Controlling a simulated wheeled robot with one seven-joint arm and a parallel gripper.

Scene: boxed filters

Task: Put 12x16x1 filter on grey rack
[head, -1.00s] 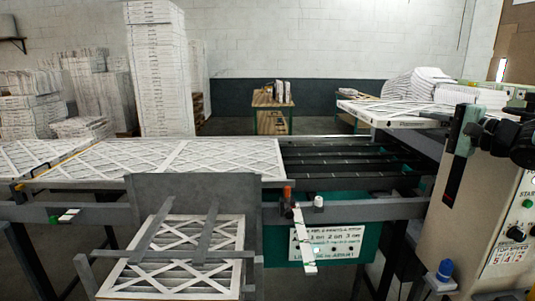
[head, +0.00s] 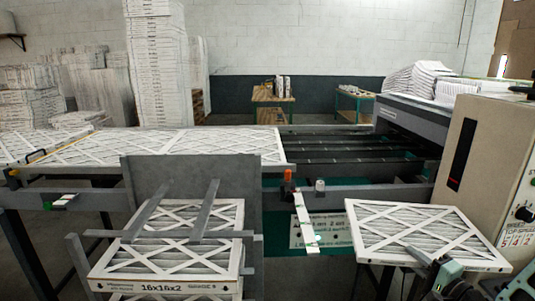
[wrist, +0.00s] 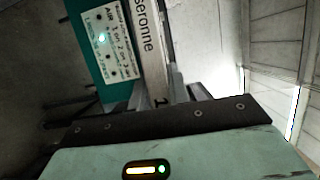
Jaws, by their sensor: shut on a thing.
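A white-framed pleated filter (head: 425,235) is held at its near edge by my gripper (head: 428,262), in front of the machine at the right. The filter lies roughly flat, with its crossed face up. In the wrist view the held filter's edge (wrist: 148,45) shows part of a printed name and a "1"; its size cannot be read. The grey rack (head: 240,172) stands at the front left, with a tall back plate and flat bars. Filters (head: 165,262) sit in it, the front one labelled 16x16x2. The held filter is apart from the rack, to its right.
A conveyor (head: 350,152) with more filters (head: 150,150) runs behind the rack. A beige control box (head: 490,150) stands close at the right. A grey rail with an orange-topped post (head: 287,180) lies between rack and held filter. Stacks (head: 160,70) stand behind.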

